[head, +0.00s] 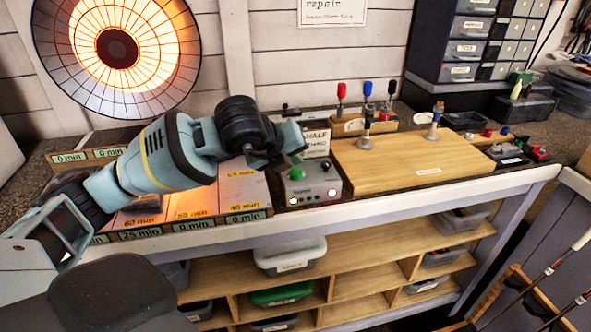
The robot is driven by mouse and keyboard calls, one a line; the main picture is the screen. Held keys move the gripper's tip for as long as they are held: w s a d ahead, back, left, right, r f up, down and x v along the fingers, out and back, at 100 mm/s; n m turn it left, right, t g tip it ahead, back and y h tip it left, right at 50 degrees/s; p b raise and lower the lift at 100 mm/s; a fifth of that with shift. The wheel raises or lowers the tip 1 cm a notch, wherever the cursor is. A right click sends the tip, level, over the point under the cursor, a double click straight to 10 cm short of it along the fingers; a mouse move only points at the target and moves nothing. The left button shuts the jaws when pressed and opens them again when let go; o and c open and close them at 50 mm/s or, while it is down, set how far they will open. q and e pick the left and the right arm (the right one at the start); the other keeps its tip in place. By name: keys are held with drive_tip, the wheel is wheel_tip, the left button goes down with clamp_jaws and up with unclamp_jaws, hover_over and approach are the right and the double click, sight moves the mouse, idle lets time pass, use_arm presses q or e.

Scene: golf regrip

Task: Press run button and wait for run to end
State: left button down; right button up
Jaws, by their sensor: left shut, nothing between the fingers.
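A grey control box (313,190) sits on the bench near its front edge. My left gripper (286,158) is shut and empty, just above and behind the green button in the picture. I cannot tell whether it touches the button. My right gripper is not in view.
A round heater (150,40) glows at the back left. Time-labelled bays (235,190) lie under my left arm. A wooden board (400,165) with two upright clamps is right of the box. Golf clubs (560,262) lean at the lower right.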

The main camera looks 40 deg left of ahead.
sight(293, 174)
use_arm(q)
drive_tip(key=shift+r+p, duration=1.1)
drive_tip(key=shift+r, duration=1.45)
drive_tip(key=shift+f, duration=0.1)
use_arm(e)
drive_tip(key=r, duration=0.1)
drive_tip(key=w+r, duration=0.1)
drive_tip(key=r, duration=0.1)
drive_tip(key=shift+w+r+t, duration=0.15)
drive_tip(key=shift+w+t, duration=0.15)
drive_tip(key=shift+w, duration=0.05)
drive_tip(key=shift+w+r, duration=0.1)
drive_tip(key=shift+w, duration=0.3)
